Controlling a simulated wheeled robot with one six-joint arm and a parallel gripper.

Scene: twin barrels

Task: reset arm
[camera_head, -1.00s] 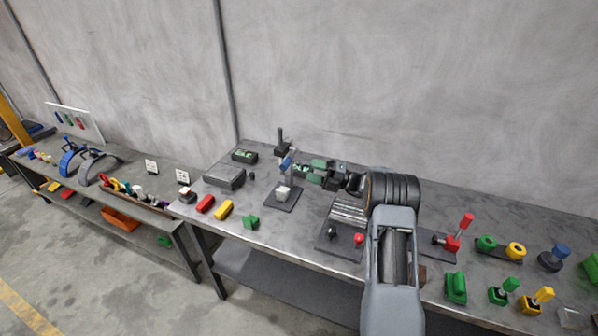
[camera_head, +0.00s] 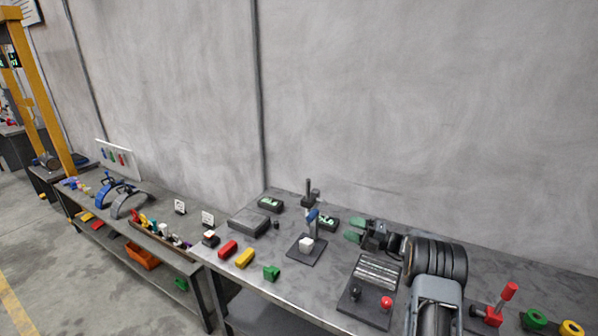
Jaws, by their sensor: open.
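My arm (camera_head: 437,265) reaches over the metal workbench from the lower right in the head view. My gripper (camera_head: 354,230) is open, with green-tipped fingers pointing left. It is above the bench, right of a small stand with a dark post and blue part (camera_head: 311,218), and apart from it. Nothing shows between the fingers. A white cube (camera_head: 306,244) sits on the stand's dark base. A plate with a black knob and a red knob (camera_head: 386,302) lies below and in front of the gripper.
Red (camera_head: 228,249), yellow (camera_head: 244,258) and green blocks (camera_head: 271,272) lie near the bench's front edge. A grey box (camera_head: 249,222) stands behind them. A red lever (camera_head: 509,291) rises right of my arm. A second bench (camera_head: 160,208) is at left. The wall is close behind.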

